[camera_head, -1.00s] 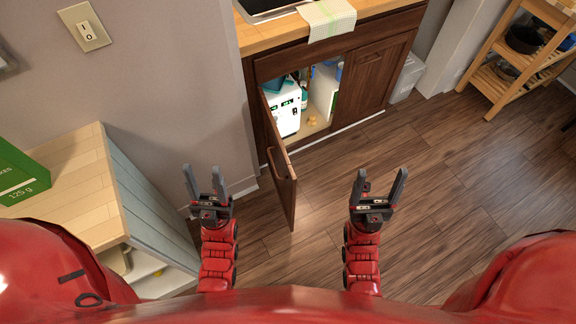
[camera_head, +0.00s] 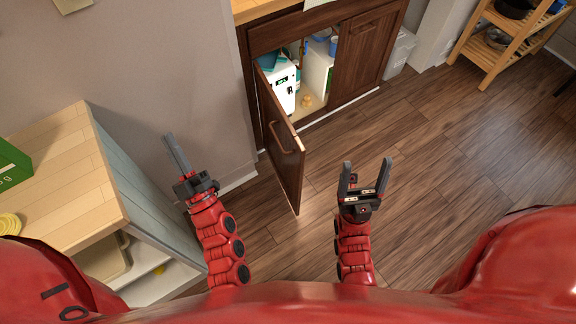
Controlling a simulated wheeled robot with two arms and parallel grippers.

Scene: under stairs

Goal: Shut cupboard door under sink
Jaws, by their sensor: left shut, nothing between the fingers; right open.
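The sink cupboard (camera_head: 316,22) is dark brown wood. Its left door (camera_head: 277,143) stands wide open, swung out toward me, with a bar handle (camera_head: 279,138) on its face. The right door (camera_head: 362,58) is shut. Inside the open part I see a white box-like unit (camera_head: 283,86) and a small yellow object (camera_head: 307,100). My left gripper (camera_head: 172,140) is shut and empty, left of the open door and apart from it. My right gripper (camera_head: 367,174) is open and empty, right of the door's outer edge, touching nothing.
A wooden-topped cabinet (camera_head: 75,155) with a green box (camera_head: 12,166) stands at the left, close to my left arm. A grey wall (camera_head: 170,60) lies behind. A wooden shelf rack (camera_head: 510,38) stands at the upper right. The floor (camera_head: 450,140) at the right is clear.

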